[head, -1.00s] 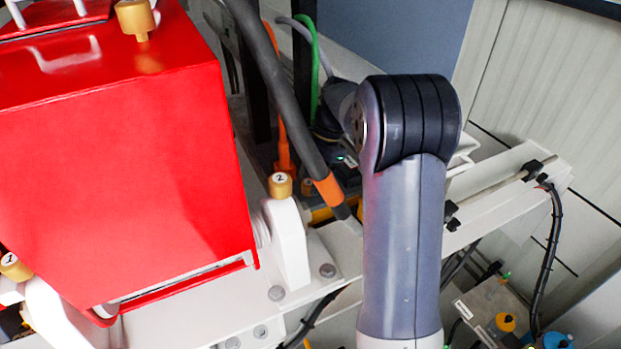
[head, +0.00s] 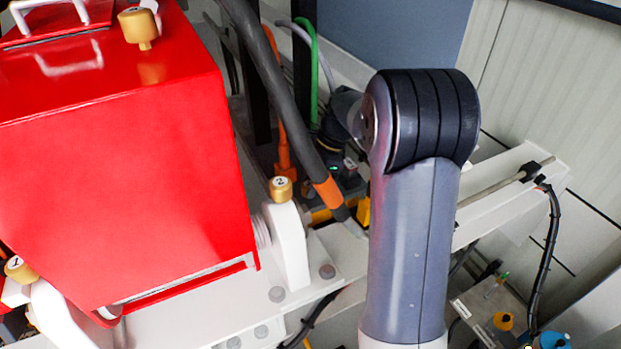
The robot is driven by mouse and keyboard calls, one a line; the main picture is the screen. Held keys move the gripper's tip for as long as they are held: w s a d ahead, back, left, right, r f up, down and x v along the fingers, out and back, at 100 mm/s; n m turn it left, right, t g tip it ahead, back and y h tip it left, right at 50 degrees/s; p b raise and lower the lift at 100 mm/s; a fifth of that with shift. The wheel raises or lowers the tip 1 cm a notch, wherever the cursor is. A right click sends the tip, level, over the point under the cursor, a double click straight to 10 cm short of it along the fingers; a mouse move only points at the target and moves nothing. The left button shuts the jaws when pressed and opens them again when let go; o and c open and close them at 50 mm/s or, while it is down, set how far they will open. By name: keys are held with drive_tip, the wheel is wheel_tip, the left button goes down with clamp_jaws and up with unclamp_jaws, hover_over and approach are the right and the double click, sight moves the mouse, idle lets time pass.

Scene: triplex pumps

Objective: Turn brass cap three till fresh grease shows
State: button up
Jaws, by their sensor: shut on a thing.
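A brass cap (head: 138,25) stands on top of the red pump housing (head: 130,180); I cannot read a number on it. A brass cap marked 2 (head: 281,188) sits on a white bearing block beside the housing. A brass cap marked 1 (head: 18,268) is at the left edge. No cap marked 3 can be made out, and no grease can be seen. My arm stands at the right of the picture, bent at a dark joint. My gripper is not in view, so what it holds is hidden.
A thick grey hose (head: 275,90) with an orange band slants down behind the bearing block. Green and orange cables run behind it. A white frame beam (head: 510,195) with a rod extends right. A black cable (head: 551,250) hangs at the right.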

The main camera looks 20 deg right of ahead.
drive_tip(key=m+t+p, duration=0.1)
drive_tip(key=m, duration=0.2)
drive_tip(key=shift+s+r+m, duration=0.1)
drive_tip(key=shift+m, duration=0.2)
drive_tip(key=m, duration=0.2)
drive_tip(key=m+t+p, duration=0.1)
drive_tip(key=shift+s+a+m+t+h+p, duration=0.1)
drive_tip(key=shift+m+t+h+p, duration=0.2)
drive_tip(key=shift+m+h, duration=0.1)
drive_tip(key=m+t+h+p, duration=0.1)
drive_tip(key=m, duration=0.2)
drive_tip(key=shift+a+m+t+h, duration=0.1)
drive_tip(key=shift+m+t+h, duration=0.4)
drive_tip(key=shift+m, duration=1.3)
drive_tip(key=shift+s+m, duration=0.1)
drive_tip(key=shift+m, duration=0.2)
drive_tip(key=o, duration=1)
wheel_tip(320, 180, up, 10)
drive_tip(key=shift+f+b, duration=0.1)
drive_tip(key=shift+b, duration=0.65)
